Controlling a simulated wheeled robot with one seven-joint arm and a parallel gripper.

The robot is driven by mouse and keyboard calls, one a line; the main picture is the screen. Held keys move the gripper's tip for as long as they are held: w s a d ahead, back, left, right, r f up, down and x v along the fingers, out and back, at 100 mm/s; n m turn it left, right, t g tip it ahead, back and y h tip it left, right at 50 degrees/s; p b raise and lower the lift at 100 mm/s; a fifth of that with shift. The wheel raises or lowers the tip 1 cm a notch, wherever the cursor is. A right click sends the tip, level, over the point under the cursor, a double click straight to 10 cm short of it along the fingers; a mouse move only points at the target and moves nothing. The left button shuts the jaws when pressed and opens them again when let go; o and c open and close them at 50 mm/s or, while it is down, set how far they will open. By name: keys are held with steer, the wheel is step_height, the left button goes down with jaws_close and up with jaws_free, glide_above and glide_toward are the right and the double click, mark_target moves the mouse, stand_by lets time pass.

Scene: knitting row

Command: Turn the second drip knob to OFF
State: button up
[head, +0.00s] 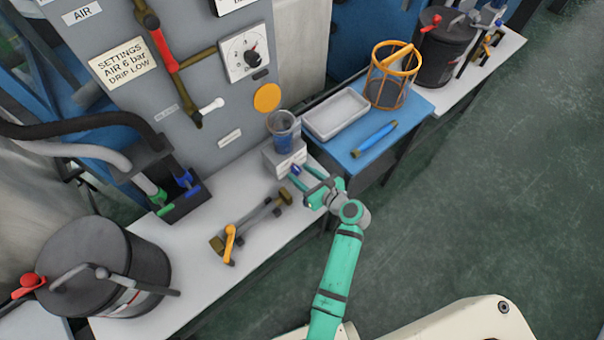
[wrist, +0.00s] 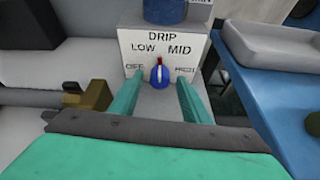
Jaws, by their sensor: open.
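A blue drip knob (wrist: 159,76) sits on the front of a pale box (wrist: 135,48) lettered DRIP, with LOW, MID, OFF and a partly hidden fourth label around it. Its red pointer stands nearly upright, between LOW and MID. My gripper (wrist: 160,84) is open, its green fingers on either side of the knob, with gaps visible. In the head view, my gripper (head: 299,185) is at the front of the drip box (head: 283,160), which carries a blue cup (head: 284,134). I cannot tell from these views whether this knob is the second one.
A brass valve assembly with an orange handle (head: 230,242) lies left of my gripper. A dark lidded pot (head: 100,265) stands at the bench's left end. Right of the box, a blue table (head: 412,112) bears a white tray (head: 335,114), an orange basket (head: 391,76) and a blue tool (head: 374,138).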

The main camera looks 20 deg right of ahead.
steer(key=c, duration=1)
steer(key=shift+c, duration=0.2)
steer(key=n, duration=0.1)
steer(key=n+h, duration=0.2)
steer(key=shift+s+a+f+t, duration=0.15)
steer(key=shift+a+t, duration=0.1)
steer(key=shift+t, duration=0.15)
steer(key=shift+n+t+h, duration=0.6)
steer(key=shift+n+h, duration=0.3)
steer(key=shift+n, duration=0.7)
steer(key=o, duration=1)
